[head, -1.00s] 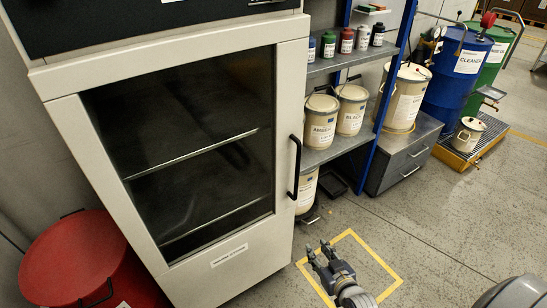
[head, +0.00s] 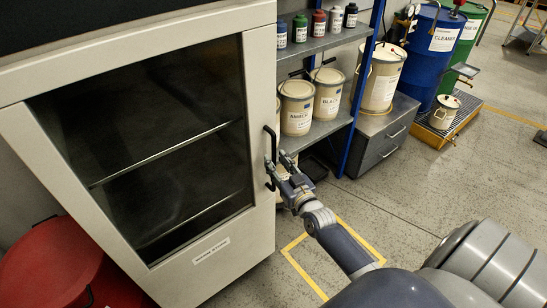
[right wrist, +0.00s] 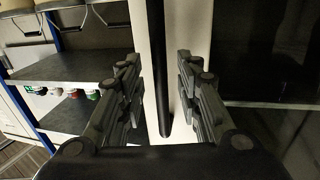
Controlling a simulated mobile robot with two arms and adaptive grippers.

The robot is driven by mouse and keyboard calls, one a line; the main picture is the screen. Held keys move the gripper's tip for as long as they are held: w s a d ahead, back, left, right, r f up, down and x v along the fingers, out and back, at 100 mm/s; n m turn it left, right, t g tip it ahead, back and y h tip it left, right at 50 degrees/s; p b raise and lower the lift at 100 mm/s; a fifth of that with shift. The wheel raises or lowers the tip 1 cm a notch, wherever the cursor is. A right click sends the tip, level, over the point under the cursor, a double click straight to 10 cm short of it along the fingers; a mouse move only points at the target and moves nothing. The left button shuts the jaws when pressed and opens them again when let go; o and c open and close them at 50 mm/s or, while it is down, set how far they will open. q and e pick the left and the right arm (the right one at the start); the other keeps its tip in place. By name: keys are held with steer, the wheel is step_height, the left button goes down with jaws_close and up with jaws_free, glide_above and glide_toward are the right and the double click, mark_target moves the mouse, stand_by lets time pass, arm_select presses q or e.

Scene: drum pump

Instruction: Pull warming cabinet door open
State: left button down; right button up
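The warming cabinet (head: 262,200) stands at the left in the head view. Its glass door (head: 150,130) is shut, with dark shelves behind the pane. The black vertical handle (head: 270,145) is on the door's right edge. My right gripper (head: 279,160) is at the lower half of the handle. In the right wrist view, the handle (right wrist: 160,75) runs between the two open fingers (right wrist: 160,100), with a gap on each side. My left gripper is not in view.
A shelf rack (head: 322,128) with paint cans and small bottles stands right of the cabinet. A red drum (head: 60,265) is at the lower left. A grey drawer unit (head: 385,135) and blue drum (head: 440,55) stand farther right. The floor in front is open.

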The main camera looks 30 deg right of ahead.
steer(key=shift+w+d, duration=0.15)
steer(key=shift+w, duration=1.1)
jaws_close()
steer(key=shift+s, duration=0.1)
